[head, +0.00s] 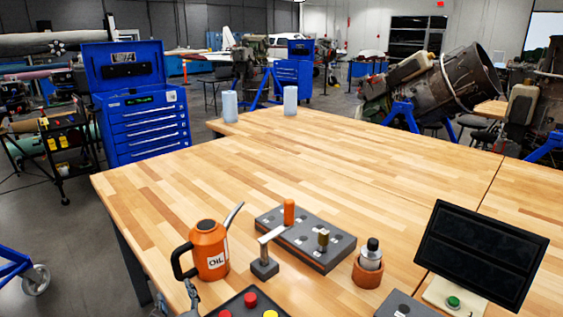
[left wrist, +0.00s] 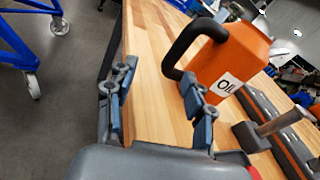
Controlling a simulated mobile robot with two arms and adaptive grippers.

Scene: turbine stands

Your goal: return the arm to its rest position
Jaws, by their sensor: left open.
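My left gripper (head: 177,300) shows at the bottom edge of the head view, at the near-left edge of the wooden table (head: 150,205). In the left wrist view its two fingers (left wrist: 158,80) stand apart, with nothing between them but table and floor behind. The orange oil can (head: 210,250) stands upright on the table just beyond the gripper. It also shows in the left wrist view (left wrist: 235,55), its black handle beyond the fingers; I see no clear contact. My right gripper is not in view.
Near the can are a grey block with a metal bar (head: 265,267), a grey tray (head: 325,262) with an orange peg, an orange cup (head: 367,273) holding a bottle, and a button box (head: 232,308). A black screen (head: 480,255) stands right. The table's far half is mostly clear.

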